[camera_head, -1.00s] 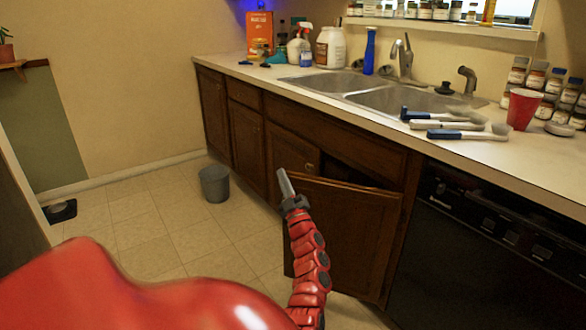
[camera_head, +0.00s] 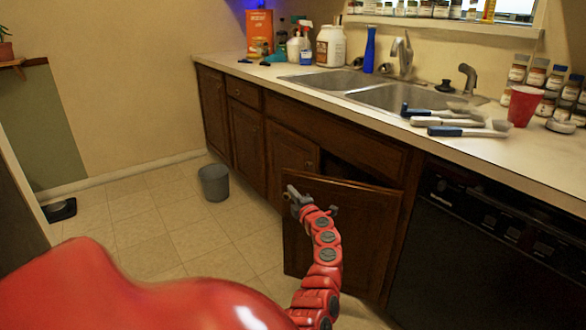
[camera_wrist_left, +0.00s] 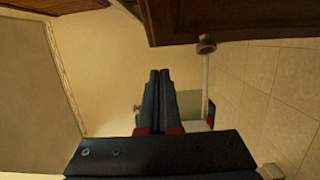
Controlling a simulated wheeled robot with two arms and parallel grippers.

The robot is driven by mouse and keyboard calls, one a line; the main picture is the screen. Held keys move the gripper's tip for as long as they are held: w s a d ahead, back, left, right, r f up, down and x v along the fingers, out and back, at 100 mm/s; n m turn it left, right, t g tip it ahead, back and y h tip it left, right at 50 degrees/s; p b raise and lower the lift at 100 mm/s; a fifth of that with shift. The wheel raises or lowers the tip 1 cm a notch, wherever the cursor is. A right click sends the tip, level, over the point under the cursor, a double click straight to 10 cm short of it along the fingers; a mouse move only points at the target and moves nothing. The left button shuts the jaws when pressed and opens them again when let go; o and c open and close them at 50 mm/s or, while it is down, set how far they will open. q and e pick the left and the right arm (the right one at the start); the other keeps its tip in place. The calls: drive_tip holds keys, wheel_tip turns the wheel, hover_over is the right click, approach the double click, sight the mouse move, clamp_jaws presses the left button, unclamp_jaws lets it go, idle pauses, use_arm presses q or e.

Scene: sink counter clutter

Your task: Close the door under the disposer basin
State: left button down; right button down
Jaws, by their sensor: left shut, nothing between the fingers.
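The brown cabinet door (camera_head: 365,235) under the right sink basin (camera_head: 415,98) stands ajar, swung out from its right side beside the dishwasher. A dark gap (camera_head: 345,172) shows above and behind it. My left gripper (camera_head: 291,190) is shut and empty at the door's upper free left corner; I cannot tell whether it touches. My red left arm hides part of the door. In the left wrist view the shut fingers (camera_wrist_left: 158,75) point ahead, with dark wood (camera_wrist_left: 230,18) and a round knob (camera_wrist_left: 207,44) at upper right. My right gripper is not in view.
A grey bucket (camera_head: 214,183) stands on the tiled floor left of the door. A black dishwasher (camera_head: 490,250) is at the right. Brushes (camera_head: 450,122) and a red cup (camera_head: 523,106) lie or stand on the counter. The floor between bucket and door is clear.

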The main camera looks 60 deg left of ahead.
sight(288, 176)
use_arm(q)
drive_tip(key=w+a+b, duration=0.1)
drive_tip(key=a+b, duration=0.1)
drive_tip(key=a, duration=0.1)
drive_tip(key=w+a+b, duration=0.1)
drive_tip(key=shift+w+a+f+b, duration=0.2)
drive_tip(key=shift+w+a+b, duration=0.15)
drive_tip(key=shift+w+a+r+b, duration=0.15)
drive_tip(key=shift+w+a+b, duration=0.25)
drive_tip(key=shift+b, duration=0.1)
drive_tip(key=shift+a, duration=0.1)
